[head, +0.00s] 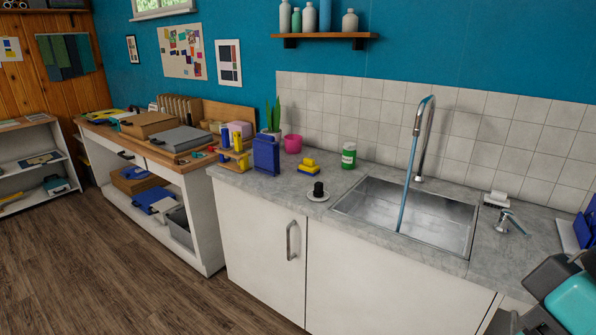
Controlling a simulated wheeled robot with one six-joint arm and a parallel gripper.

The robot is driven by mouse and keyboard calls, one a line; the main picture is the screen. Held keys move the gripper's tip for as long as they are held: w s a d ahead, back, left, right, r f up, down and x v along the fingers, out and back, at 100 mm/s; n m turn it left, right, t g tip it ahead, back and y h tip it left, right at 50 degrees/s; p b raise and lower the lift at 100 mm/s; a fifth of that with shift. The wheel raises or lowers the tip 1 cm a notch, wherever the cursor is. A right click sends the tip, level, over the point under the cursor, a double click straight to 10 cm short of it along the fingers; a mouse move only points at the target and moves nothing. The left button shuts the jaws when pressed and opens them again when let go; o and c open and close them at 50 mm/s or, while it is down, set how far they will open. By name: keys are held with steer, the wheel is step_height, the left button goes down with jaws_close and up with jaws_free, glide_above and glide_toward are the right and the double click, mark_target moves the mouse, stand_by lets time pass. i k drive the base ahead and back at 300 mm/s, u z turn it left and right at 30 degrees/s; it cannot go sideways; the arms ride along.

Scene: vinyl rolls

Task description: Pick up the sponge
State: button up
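A small yellow block (308,163) that looks like a sponge lies on the grey countertop, left of the sink. At this size I cannot tell whether the two touch or which is the sponge. Grey and teal parts of my arm show at the lower right corner, far from these pieces. I cannot make out my gripper's fingers in the head view.
A steel sink (410,215) with a tall faucet (422,140) lies right of the yellow pieces. Close around them are a green jar (348,156), a pink cup (293,144), a blue holder (266,155) and a black knob-like item (318,190). A wooden workbench (185,160) stands left.

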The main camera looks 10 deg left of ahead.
mark_target(308, 166)
steer(key=u, duration=0.7)
steer(key=i, duration=0.75)
steer(key=u, duration=1.05)
steer(key=i, duration=1.7)
steer(key=z, duration=1.25)
steer(key=i, duration=0.8)
steer(key=z, duration=0.9)
